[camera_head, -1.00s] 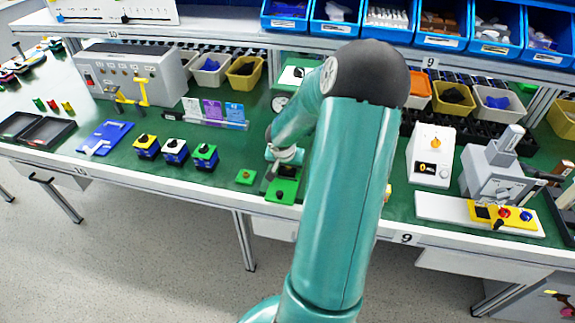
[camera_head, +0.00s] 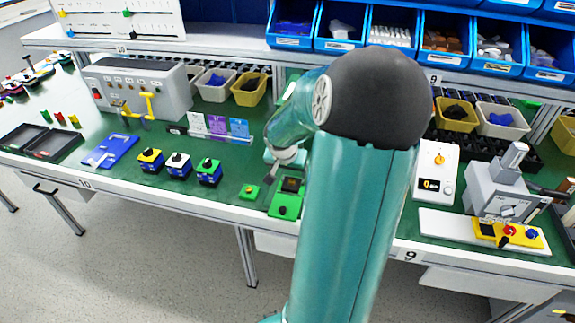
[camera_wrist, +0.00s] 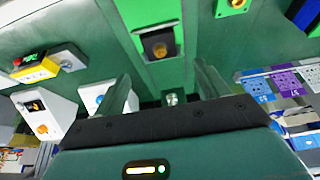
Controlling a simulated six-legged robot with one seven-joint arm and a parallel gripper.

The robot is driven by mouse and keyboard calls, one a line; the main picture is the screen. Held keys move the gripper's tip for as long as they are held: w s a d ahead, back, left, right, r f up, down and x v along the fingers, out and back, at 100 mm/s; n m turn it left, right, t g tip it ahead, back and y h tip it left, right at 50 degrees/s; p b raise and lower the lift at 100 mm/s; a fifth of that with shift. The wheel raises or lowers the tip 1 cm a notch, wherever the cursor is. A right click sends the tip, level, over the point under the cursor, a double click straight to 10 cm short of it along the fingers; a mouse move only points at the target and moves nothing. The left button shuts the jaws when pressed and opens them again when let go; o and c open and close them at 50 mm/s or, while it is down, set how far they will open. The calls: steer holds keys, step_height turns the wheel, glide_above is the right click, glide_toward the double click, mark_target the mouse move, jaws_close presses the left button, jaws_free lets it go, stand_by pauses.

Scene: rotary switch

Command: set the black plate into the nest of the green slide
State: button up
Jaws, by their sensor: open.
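The green slide (camera_head: 284,212) lies near the front edge of the bench, with a black knob at its near end. A dark square (camera_head: 291,184) shows on it, and in the wrist view a dark square (camera_wrist: 158,41) with a tan spot sits within the frame on the green slide (camera_wrist: 142,12). It looks like the black plate in the nest, but I cannot tell whether it is fully seated. My gripper (camera_wrist: 163,72) is open, its fingers apart with nothing held between them, short of the square in the picture. In the head view my arm hides most of the gripper.
Several switch blocks (camera_head: 178,165) and coloured cards (camera_head: 217,127) stand further left. A white box with an orange knob (camera_head: 435,172) and a grey machine (camera_head: 497,190) stand to the right.

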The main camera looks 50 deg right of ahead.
steer(key=w+a+r+n+t, duration=0.1)
steer(key=a+r+n, duration=0.2)
steer(key=a+r, duration=0.5)
steer(key=w+a+r+n, duration=0.1)
steer(key=a+r+n, duration=0.3)
steer(key=a, duration=0.8)
steer(key=s+a+r+n+t+y, duration=0.1)
steer(key=s+a+r+n+y, duration=0.1)
steer(key=a, duration=0.7)
steer(key=s+a+r+n+t+y, duration=0.1)
steer(key=s+a+r+n, duration=0.3)
steer(key=a, duration=0.5)
steer(key=shift+s+a+t+y, duration=0.25)
steer(key=shift+s+t+y, duration=0.25)
steer(key=shift+s, duration=0.7)
steer(key=shift+c, duration=0.2)
steer(key=c, duration=0.7)
steer(key=shift+d, duration=0.1)
steer(key=shift+c, duration=0.4)
